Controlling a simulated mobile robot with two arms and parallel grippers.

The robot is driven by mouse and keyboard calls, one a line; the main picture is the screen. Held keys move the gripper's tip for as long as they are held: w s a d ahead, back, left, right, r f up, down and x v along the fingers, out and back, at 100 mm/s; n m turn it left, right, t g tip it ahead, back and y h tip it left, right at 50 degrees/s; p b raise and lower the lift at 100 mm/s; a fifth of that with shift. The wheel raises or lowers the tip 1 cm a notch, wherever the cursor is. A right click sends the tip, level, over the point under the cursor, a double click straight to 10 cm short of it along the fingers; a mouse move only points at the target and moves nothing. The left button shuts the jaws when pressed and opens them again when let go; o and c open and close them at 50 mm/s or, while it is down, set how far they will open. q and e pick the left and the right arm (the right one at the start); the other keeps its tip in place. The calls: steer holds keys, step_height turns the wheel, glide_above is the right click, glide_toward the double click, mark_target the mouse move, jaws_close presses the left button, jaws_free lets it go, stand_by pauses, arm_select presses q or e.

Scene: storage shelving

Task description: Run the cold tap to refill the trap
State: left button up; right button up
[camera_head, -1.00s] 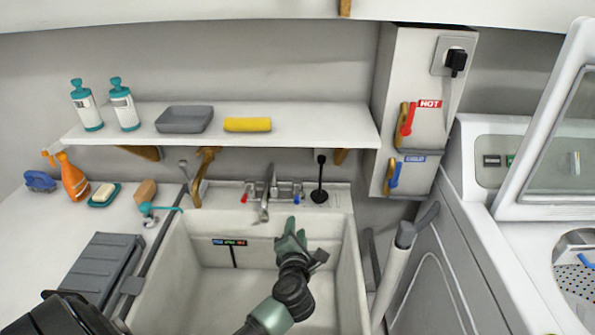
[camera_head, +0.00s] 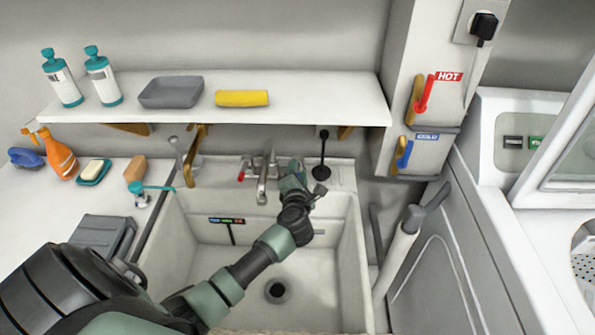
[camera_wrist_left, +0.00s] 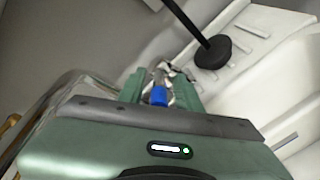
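The sink's cold tap has a blue handle, which shows in the left wrist view (camera_wrist_left: 159,96). In the head view my gripper hides it. My left gripper (camera_head: 291,177) reaches over the sink to the right side of the faucet. In the left wrist view its two fingers (camera_wrist_left: 160,90) stand apart on either side of the blue handle, with gaps between. The red hot tap handle (camera_head: 241,176) is left of the metal spout (camera_head: 262,187). The drain (camera_head: 277,291) is open in the floor of the white sink (camera_head: 350,250). No water shows. My right gripper is out of view.
A black plunger-like tool (camera_head: 321,171) stands on the ledge just right of the taps. A shelf (camera_head: 330,105) hangs above. Red HOT (camera_head: 425,93) and blue COLD (camera_head: 404,153) levers are on the right wall box.

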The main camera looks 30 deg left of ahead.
arm_select(q)
steer(key=shift+w+a, duration=0.2)
steer(key=shift+w, duration=0.1)
jaws_close()
steer(key=shift+f, duration=0.1)
stand_by(1.2)
